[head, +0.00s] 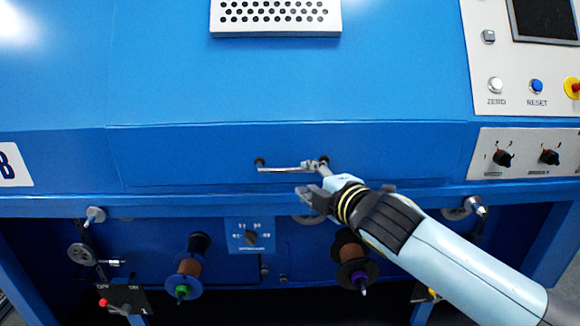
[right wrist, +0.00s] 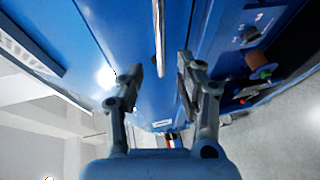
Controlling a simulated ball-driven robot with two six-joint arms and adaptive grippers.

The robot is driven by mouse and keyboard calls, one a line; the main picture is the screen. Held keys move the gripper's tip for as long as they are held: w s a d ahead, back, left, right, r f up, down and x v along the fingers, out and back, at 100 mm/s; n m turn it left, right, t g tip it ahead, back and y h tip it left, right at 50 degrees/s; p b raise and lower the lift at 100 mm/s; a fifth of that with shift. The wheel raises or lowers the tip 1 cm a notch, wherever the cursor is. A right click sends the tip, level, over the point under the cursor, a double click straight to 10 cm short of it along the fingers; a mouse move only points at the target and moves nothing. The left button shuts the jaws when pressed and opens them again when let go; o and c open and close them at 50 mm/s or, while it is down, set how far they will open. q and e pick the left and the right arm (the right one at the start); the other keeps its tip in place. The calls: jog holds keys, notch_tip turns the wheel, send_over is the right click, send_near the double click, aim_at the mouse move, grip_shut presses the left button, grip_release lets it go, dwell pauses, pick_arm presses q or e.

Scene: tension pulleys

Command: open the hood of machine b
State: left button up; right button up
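Machine B is a large blue machine, with part of a white "B" sign (head: 12,165) at the left edge of the head view. Its blue hood (head: 250,75) is down, and the front looks closed. A metal bar handle (head: 285,169) runs across the hood's lower front panel. My right gripper (head: 312,180) is at the handle's right end. In the right wrist view its fingers (right wrist: 160,74) are spread apart, with the handle bar (right wrist: 159,38) showing between them and not clamped. Whether a finger touches the bar is unclear. My left gripper is not in view.
Below the hood edge are two brown wire spools (head: 189,268) (head: 351,257), small pulleys (head: 95,215) and a selector switch plate (head: 250,236). A control panel with a screen (head: 545,20) and buttons is at the upper right. A perforated vent (head: 275,15) sits on the hood.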

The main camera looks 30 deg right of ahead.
aim_at(294, 171)
jog(key=x, duration=0.8)
grip_shut()
